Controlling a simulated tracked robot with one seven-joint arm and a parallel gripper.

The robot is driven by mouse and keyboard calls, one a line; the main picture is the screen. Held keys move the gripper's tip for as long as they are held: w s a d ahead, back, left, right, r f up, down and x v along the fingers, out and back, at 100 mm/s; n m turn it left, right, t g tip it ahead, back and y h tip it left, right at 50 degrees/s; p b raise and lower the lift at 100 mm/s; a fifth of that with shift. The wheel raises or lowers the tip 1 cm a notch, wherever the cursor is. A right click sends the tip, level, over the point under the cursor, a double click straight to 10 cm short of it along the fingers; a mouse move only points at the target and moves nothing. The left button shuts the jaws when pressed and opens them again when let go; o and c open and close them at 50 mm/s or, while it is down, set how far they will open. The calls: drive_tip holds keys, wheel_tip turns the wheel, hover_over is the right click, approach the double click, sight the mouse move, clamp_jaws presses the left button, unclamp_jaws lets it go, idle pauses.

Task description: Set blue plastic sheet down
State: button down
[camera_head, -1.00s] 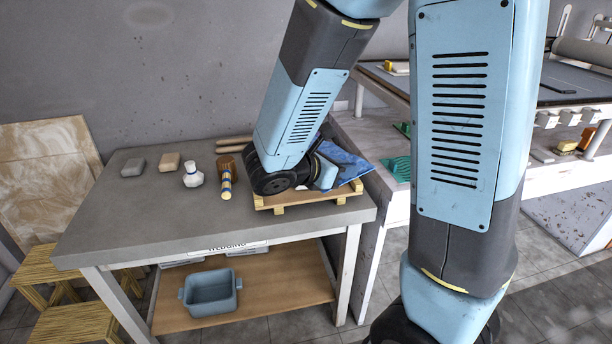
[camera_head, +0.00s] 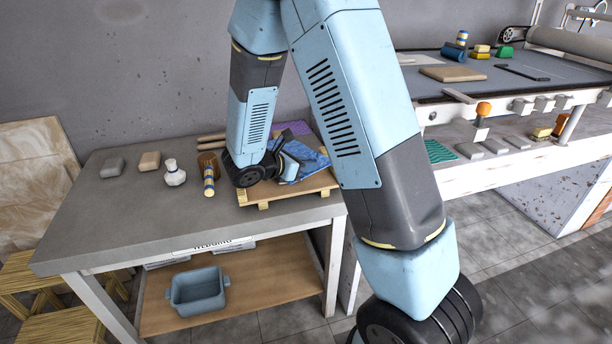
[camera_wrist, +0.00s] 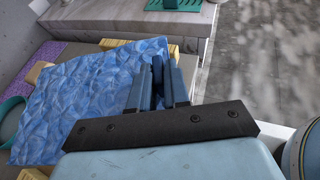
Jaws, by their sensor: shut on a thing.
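The blue plastic sheet (camera_wrist: 85,98) is crumpled and bright blue, and fills much of the left half of the wrist view. My gripper (camera_wrist: 157,75) is shut on its right part. In the head view the sheet (camera_head: 311,158) shows at the wedging table's right end, over a wooden board (camera_head: 284,190) with light feet. My gripper (camera_head: 291,168) is beside it there, partly hidden by my arm. I cannot tell whether the sheet touches the board.
A purple cloth (camera_head: 294,128) lies behind the board. A workbench with a roller (camera_head: 572,45) stands at right. The table's front left is clear.

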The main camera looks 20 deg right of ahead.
drive_tip(key=shift+w+f, duration=0.6)
drive_tip(key=shift+f, duration=1.65)
drive_tip(key=c, duration=1.1)
unclamp_jaws()
drive_tip(key=shift+a, duration=0.15)
